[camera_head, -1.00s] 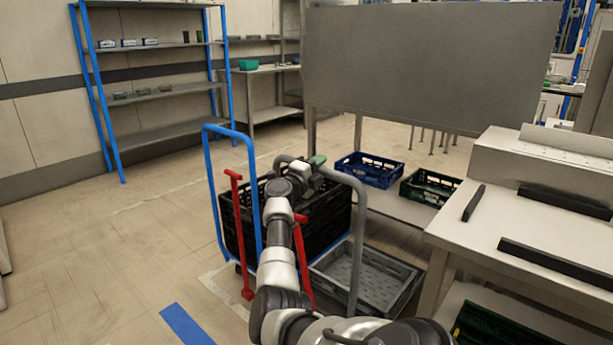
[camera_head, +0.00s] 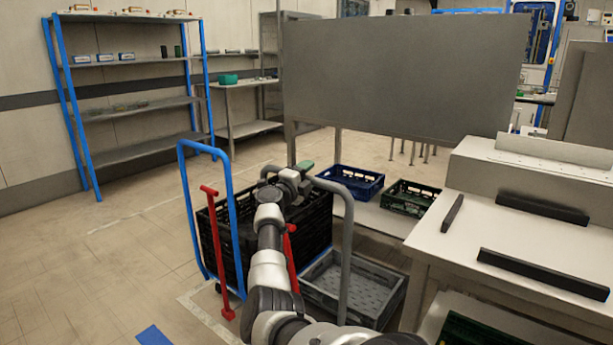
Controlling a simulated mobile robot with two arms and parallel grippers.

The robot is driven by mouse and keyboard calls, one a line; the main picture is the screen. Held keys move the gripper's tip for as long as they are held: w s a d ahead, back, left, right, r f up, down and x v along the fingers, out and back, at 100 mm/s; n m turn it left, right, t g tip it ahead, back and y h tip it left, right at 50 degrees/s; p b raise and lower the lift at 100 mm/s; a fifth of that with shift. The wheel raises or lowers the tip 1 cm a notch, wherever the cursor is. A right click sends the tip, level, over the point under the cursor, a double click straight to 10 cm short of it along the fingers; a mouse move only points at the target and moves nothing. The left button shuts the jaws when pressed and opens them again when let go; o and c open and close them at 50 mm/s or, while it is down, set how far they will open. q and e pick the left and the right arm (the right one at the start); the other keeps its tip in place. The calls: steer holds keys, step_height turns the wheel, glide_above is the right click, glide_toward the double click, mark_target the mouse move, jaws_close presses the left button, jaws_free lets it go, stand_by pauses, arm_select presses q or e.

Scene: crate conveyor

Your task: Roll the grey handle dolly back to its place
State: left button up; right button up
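The grey handle (camera_head: 346,262) of the dolly is an upright arch in the centre. Its right post stands in front of a grey crate (camera_head: 385,313), and its left post is hidden behind my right arm. The dolly's base is not clearly seen. My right gripper (camera_head: 299,175) is at the top bar of the grey handle, near its left end. The hand covers its fingertips, so I cannot tell whether they are closed on the bar. My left gripper is not in view.
A blue handle (camera_head: 190,225), red T-shaped handles (camera_head: 219,255) and a black crate (camera_head: 205,240) stand close on the left. A white workbench (camera_head: 425,240) is at the right. Blue (camera_head: 372,188) and green (camera_head: 400,207) crates sit behind. The floor at left is clear.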

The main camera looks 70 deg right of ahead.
steer(key=shift+o, duration=0.3)
steer(key=shift+f, duration=0.1)
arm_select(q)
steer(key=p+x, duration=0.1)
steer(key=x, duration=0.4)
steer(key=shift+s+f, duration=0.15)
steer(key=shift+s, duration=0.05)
arm_select(e)
steer(key=v, duration=1.1)
steer(key=shift+d, duration=0.1)
